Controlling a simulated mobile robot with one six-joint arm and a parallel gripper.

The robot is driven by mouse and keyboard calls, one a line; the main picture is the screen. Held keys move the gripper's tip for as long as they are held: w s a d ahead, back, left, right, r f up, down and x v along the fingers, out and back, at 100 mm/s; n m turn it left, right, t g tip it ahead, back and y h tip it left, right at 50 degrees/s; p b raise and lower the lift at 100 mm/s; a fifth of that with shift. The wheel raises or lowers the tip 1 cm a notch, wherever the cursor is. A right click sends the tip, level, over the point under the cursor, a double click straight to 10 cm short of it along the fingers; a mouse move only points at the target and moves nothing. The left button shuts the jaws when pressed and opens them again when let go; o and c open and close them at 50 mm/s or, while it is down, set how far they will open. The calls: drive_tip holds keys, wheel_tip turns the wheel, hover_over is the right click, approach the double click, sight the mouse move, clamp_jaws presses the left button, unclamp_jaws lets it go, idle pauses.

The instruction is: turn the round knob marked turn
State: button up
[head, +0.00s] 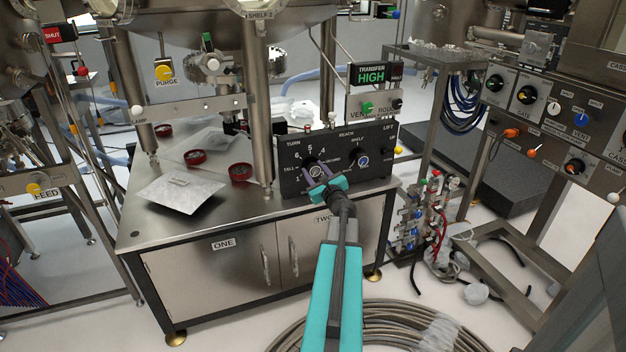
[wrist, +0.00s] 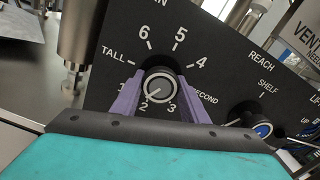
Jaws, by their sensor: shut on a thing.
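The round turn knob (wrist: 159,87) is dark grey with a lighter rim and sits on the black control panel (wrist: 220,60). Numbers ring it, and its pale pointer line slants down and left, toward the 2. My gripper (wrist: 160,92) has its two purple fingers on the left and right sides of the knob, shut on it. In the head view my gripper (head: 318,170) reaches the panel (head: 345,142) at its left dial, under the TURN label. The fingers and wrist hide most of the knob there.
A second knob with a blue centre (wrist: 262,130), by SHELF, lies to the right on the same panel. The panel stands on a steel cabinet (head: 215,255). A silver pouch (head: 180,192) and red-rimmed dishes (head: 240,172) lie left of it. Coiled hose (head: 400,318) lies on the floor.

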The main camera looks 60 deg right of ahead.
drive_tip(key=n+b, duration=0.3)
drive_tip(key=b, duration=0.1)
drive_tip(key=n+b, duration=0.3)
drive_tip(key=b, duration=0.1)
drive_tip(key=shift+w+f, duration=0.1)
drive_tip(key=shift+f, duration=0.1)
drive_tip(key=n+b, duration=0.5)
drive_tip(key=b, duration=0.3)
drive_tip(key=shift+n, duration=0.3)
drive_tip(key=n+b, duration=0.6)
drive_tip(key=b, duration=0.1)
drive_tip(key=shift+r+b, duration=0.1)
drive_tip(key=shift+b, duration=0.2)
drive_tip(key=n+b, duration=0.4)
drive_tip(key=shift+r, duration=0.1)
drive_tip(key=shift+r+n+b, duration=0.2)
drive_tip(key=shift+n+b, duration=0.6)
drive_tip(key=o, duration=1)
